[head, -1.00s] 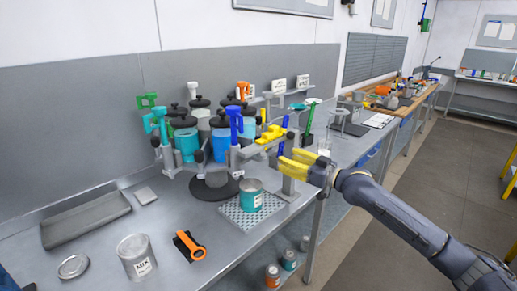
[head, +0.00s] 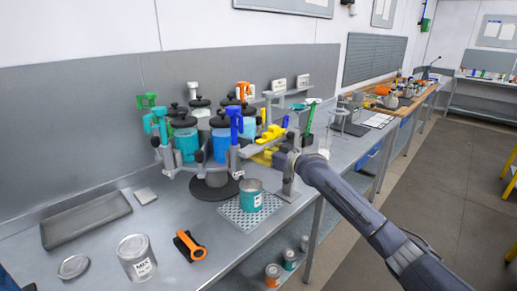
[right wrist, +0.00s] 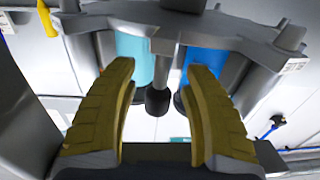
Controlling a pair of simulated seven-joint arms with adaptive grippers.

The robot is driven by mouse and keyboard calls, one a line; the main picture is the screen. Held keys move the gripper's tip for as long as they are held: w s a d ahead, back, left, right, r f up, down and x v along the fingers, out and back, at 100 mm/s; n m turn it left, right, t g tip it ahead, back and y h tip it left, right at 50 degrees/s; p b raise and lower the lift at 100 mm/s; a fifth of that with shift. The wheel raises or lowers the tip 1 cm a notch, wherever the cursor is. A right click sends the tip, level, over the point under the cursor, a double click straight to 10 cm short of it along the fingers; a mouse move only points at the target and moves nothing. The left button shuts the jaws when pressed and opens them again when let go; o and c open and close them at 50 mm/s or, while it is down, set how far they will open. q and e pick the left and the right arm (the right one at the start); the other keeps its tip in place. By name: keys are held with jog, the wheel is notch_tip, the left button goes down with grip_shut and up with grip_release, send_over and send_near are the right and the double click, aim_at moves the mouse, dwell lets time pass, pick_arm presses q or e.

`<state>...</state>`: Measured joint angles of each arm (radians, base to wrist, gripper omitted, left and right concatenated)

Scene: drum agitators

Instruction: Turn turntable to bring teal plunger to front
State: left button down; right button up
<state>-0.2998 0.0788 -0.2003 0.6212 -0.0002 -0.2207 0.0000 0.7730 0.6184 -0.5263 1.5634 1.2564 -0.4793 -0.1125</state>
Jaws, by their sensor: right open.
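The turntable (head: 213,188) carries a ring of several black-lidded canisters. The teal plunger (head: 155,122) has a T-shaped handle and stands upright at the ring's left front, beside a teal canister (head: 187,146). A blue plunger (head: 235,121) stands at the front right, next to a blue canister (head: 221,146). My right gripper (head: 262,153) is open at the ring's right side. In the right wrist view, my right gripper (right wrist: 162,75) has its yellow fingers spread below the grey frame, with a dark-ended knob (right wrist: 157,101) between them. Contact cannot be told. My left gripper is out of view.
A teal-labelled can (head: 250,196) stands on a perforated mat (head: 238,218) in front of the turntable. An open MIX can (head: 136,258), an orange-handled tool (head: 190,245) and a grey tray (head: 86,218) lie at the left. A grey post (head: 290,175) stands near my right gripper.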

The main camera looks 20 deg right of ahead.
jog(key=shift+w, duration=0.1)
grip_shut()
dwell(0.4)
